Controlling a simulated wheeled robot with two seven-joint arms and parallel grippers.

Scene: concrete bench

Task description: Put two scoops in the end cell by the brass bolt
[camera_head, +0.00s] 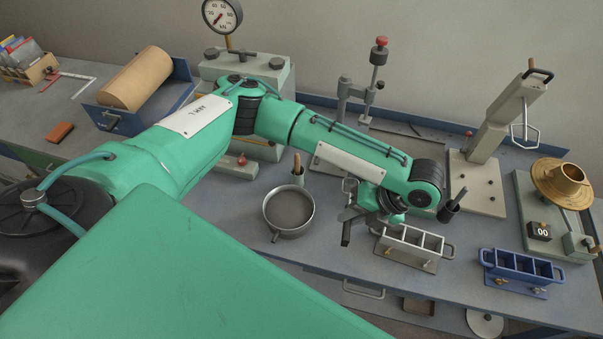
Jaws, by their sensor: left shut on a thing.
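My left gripper (374,216) hangs beside and above the grey mould (408,246), partly hidden under my wrist. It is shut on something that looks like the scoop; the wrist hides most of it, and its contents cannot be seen. The grey mould has a row of open cells, end handles and small brass-coloured fittings on its front. A similar blue mould (518,267) stands to its right, also with brass-coloured fittings. I cannot tell which end has the brass bolt. A round pan (289,211) with grey material stands left of the gripper. My right gripper is not in view.
A pot with a wooden-handled tool (298,172) stands behind the pan. A press with a gauge (222,16), a lever device (507,110) and a brass flanged piece (563,182) stand along the back and right. The bench is clear between pan and front edge.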

